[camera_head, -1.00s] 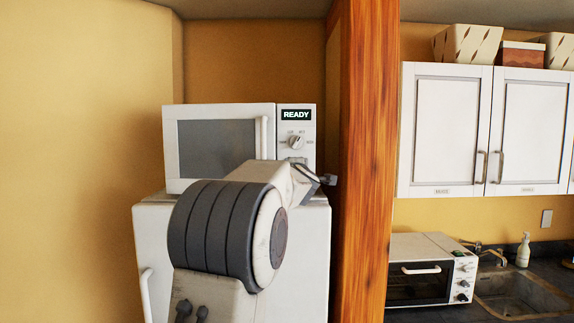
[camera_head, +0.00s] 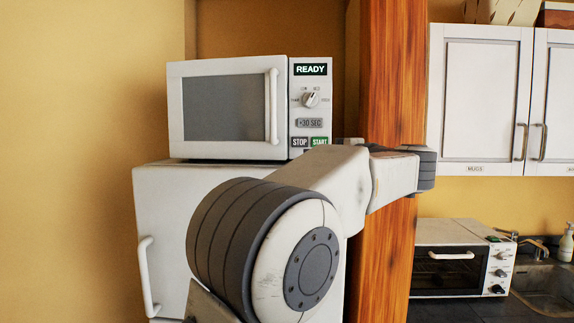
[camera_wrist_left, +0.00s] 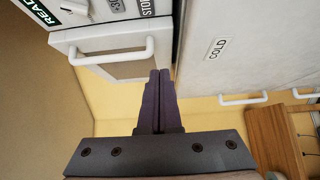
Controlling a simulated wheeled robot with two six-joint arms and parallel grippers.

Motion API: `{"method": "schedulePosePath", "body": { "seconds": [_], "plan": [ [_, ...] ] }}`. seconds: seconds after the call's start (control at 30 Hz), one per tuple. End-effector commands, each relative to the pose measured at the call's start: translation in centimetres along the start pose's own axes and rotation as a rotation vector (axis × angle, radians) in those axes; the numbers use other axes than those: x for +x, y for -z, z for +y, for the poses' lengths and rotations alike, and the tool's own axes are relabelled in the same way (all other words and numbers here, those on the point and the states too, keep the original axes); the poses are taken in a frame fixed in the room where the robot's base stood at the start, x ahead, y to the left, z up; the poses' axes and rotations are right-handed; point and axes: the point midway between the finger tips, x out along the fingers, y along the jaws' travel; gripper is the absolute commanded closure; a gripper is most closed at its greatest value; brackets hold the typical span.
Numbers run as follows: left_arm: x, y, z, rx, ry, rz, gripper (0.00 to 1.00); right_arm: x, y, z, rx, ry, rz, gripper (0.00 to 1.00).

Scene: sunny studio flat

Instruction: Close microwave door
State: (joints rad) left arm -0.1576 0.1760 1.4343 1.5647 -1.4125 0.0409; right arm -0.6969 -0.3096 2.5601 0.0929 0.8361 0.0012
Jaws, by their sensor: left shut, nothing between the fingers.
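The white microwave (camera_head: 178,115) stands on top of a white fridge, its display reading READY. Its door (camera_head: 230,66), with a grey window and a white handle (camera_head: 273,106), looks shut or nearly shut in the head view; I cannot tell if a small gap is left. The handle also shows in the left wrist view (camera_wrist_left: 112,56). My left gripper (camera_wrist_left: 160,73) is shut and empty, its tips just beyond the handle's end in that picture, with no contact visible. My right gripper is not in view.
The white fridge (camera_head: 160,200) has a handle at its left and a COLD label in the wrist view. A wooden post (camera_head: 393,70) stands close right of the microwave. Further right are a toaster oven (camera_head: 450,238), a sink (camera_head: 548,285) and wall cabinets (camera_head: 480,100).

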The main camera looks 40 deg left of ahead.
Motion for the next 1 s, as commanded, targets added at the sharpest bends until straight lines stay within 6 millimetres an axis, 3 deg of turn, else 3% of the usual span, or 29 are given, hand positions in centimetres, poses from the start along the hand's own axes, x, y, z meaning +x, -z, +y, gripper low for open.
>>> {"method": "schedulePosePath", "body": {
  "seconds": [0.17, 0.57, 0.7, 1.0],
  "plan": [
    [2.2, 0.5, 0.4, 0.004, 0.002, 0.015, 1.00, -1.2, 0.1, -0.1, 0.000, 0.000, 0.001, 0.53],
    [10.6, 0.6, 0.5, 0.004, 0.001, 0.013, 1.00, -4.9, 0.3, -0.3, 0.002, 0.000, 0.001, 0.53],
    [11.9, -1.3, 0.5, 0.003, 0.001, 0.009, 1.00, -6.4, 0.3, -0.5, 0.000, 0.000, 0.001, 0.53],
    [12.9, -2.5, 0.1, 0.002, 0.000, 0.006, 1.00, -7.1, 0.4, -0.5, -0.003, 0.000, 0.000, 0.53]
  ]
}}
